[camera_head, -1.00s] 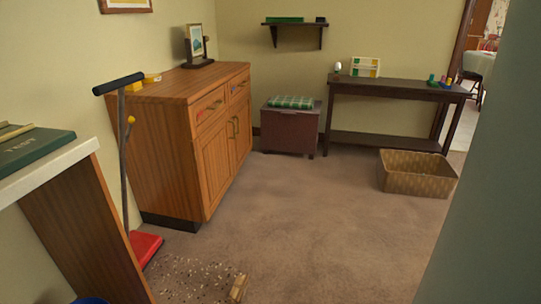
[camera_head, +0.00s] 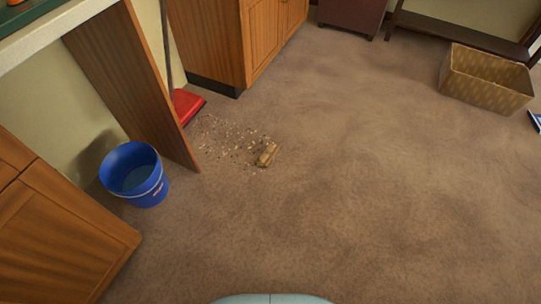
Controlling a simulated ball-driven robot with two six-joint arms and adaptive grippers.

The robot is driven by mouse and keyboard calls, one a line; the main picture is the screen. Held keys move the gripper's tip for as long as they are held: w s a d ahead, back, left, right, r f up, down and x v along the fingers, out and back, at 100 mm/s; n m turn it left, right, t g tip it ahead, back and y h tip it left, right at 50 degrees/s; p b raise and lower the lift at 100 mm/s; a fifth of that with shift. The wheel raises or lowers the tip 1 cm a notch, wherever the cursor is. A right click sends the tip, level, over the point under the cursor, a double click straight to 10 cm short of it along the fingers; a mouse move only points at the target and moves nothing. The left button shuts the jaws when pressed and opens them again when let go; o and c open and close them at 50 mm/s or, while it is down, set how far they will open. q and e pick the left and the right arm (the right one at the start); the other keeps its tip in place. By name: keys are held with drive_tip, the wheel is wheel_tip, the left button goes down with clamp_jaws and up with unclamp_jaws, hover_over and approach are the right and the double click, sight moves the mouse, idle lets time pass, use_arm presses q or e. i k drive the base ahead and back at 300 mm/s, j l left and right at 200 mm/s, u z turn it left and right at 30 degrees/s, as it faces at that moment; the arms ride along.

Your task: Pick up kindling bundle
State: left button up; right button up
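A small tan bundle of sticks, which looks like the kindling bundle (camera_head: 267,155), lies on the brown carpet left of the middle of the head view. It lies at the right edge of a scatter of pale bits (camera_head: 228,136). Nothing touches it from above and it is fully in sight. Neither of my grippers shows in the head view, so I cannot see their state or where they are.
A blue bucket (camera_head: 146,190) stands left, by the counter's wooden side panel (camera_head: 128,75). A red sweeper head (camera_head: 186,106) rests near a wooden cabinet (camera_head: 222,40). A woven basket (camera_head: 484,82) stands far right. The carpet in the middle and right is clear.

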sight(269, 156)
drive_tip(key=i+l+u, duration=0.4)
drive_tip(key=i, duration=0.25)
drive_tip(key=i+l+u, duration=0.45)
drive_tip(key=i, duration=0.2)
